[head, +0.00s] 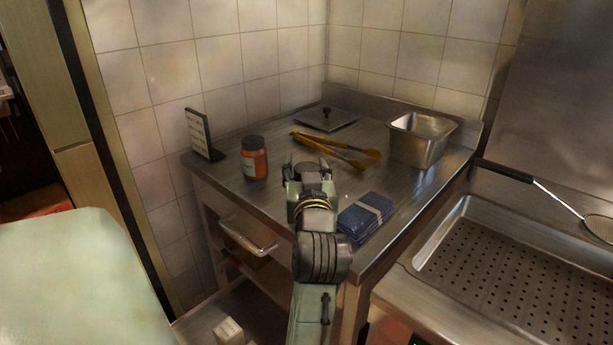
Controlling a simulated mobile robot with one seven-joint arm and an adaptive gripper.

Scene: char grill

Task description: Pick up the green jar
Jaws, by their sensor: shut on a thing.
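My gripper (310,168) is over the left middle of the steel table (275,203), seen from behind. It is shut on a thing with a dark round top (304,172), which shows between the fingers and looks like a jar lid. The body of this thing is hidden behind my gripper, so I cannot tell its colour or whether it touches the table. No green jar shows plainly elsewhere. A jar with orange-red contents, a dark lid and a pale label (254,160) stands upright to the left of my gripper, apart from it.
Yellow-handled tongs (345,152) lie behind my gripper. A flat dark lid (326,119) and a deep steel pan (421,140) are farther back. A folded blue cloth (362,220) lies right of my wrist. A small sign (202,134) stands at the left edge.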

